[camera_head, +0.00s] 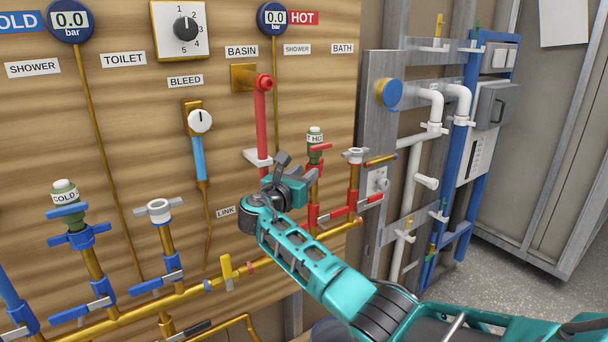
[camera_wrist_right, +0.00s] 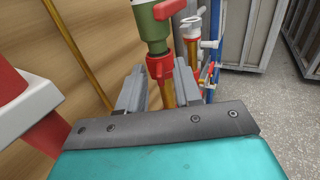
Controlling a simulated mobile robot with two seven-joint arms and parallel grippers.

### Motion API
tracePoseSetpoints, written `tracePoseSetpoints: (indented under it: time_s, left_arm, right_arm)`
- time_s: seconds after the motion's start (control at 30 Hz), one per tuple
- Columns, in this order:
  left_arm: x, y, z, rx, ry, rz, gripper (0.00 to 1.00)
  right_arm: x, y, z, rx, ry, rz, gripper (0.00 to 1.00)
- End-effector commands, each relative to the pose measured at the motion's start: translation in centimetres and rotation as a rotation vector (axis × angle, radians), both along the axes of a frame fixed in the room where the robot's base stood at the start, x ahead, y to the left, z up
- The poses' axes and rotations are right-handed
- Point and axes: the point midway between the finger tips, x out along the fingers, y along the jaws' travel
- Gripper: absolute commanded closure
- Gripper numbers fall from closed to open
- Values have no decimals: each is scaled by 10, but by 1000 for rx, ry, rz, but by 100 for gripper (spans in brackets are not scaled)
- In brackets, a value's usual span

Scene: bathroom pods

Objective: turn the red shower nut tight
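The red shower nut (camera_wrist_right: 160,68) sits under the green valve body (camera_wrist_right: 153,32) in the right wrist view. In the head view the green valve (camera_head: 315,143) with its red handle stands on the hot pipe, and my arm partly hides what is below it. My right gripper (camera_head: 284,166) is beside this pipe. In the wrist view the right gripper's two fingers (camera_wrist_right: 160,84) are apart, one on each side of the nut's downward red part. Contact with the nut cannot be told. My left gripper is not in view.
The red basin pipe with its white collar (camera_head: 257,158) is close on the left, and the collar also shows in the wrist view (camera_wrist_right: 30,105). A second hot pipe with a silver-coloured cap (camera_head: 355,155) stands to the right. The wooden panel (camera_head: 135,110) is behind.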

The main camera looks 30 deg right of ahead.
Motion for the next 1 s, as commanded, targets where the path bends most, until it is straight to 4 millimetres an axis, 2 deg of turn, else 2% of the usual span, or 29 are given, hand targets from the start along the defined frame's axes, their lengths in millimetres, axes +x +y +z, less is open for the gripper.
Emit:
tracePoseSetpoints:
  time_s: [0.4,0.6,1.0]
  left_arm:
    - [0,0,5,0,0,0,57]
    - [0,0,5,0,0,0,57]
    - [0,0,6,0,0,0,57]
  right_arm:
    - [-46,72,0,2,0,4,66]
    - [-62,97,-1,2,1,3,66]
    - [-67,104,0,1,1,1,66]
